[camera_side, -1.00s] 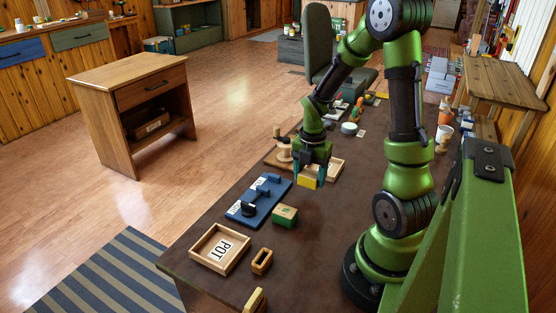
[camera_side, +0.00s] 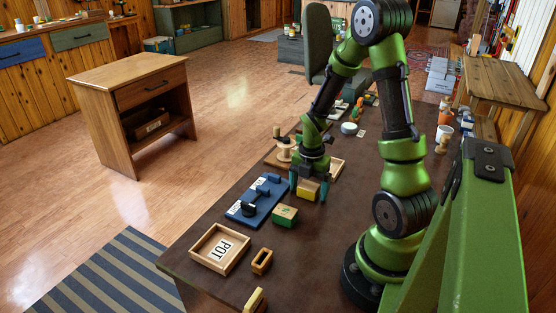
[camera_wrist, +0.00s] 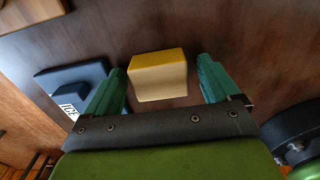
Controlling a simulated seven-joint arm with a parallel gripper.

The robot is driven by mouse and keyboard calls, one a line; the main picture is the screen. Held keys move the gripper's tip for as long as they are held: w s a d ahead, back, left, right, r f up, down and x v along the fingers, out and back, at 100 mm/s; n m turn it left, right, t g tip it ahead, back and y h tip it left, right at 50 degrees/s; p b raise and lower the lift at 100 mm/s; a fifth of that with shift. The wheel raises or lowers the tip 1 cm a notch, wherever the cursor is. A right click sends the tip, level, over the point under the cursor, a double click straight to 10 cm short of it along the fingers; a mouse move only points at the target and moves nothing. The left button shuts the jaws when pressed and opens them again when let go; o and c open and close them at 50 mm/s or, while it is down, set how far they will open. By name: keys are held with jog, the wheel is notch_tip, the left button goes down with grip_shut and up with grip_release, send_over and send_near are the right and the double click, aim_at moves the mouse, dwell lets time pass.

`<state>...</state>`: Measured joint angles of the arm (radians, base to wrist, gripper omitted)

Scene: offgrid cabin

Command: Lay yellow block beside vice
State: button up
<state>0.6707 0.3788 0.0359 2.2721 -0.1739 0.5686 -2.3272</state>
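The yellow block (camera_side: 307,189) rests on the dark table, to the right of the blue vice (camera_side: 246,208) and apart from it. In the wrist view the yellow block (camera_wrist: 158,76) lies between the fingertips, with a gap on each side. My gripper (camera_side: 309,195) is low over the table, its green fingers spread around the block without gripping it. The wrist view also shows my gripper (camera_wrist: 161,72) open and part of the vice (camera_wrist: 82,80) at the left, its label partly hidden by a finger.
A green block (camera_side: 285,216) stands just in front of the vice. A wooden tray marked POT (camera_side: 203,262) and a small hollow wooden piece (camera_side: 262,261) lie nearer the front.

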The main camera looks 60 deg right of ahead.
aim_at(309, 185)
notch_tip(309, 185, up, 12)
jog(key=a+r+m+t+y, duration=0.1)
jog(key=a+r+m+t, duration=0.2)
jog(key=a+r+m, duration=0.3)
jog(key=s+a+r+m+t+y, duration=0.1)
jog(key=a+r+m+t, duration=0.3)
jog(key=a+m, duration=1.1)
notch_tip(309, 185, up, 2)
jog(key=shift+s+a+r+m, duration=0.1)
jog(key=shift+s+a+m, duration=0.1)
jog(key=shift+a+m, duration=0.25)
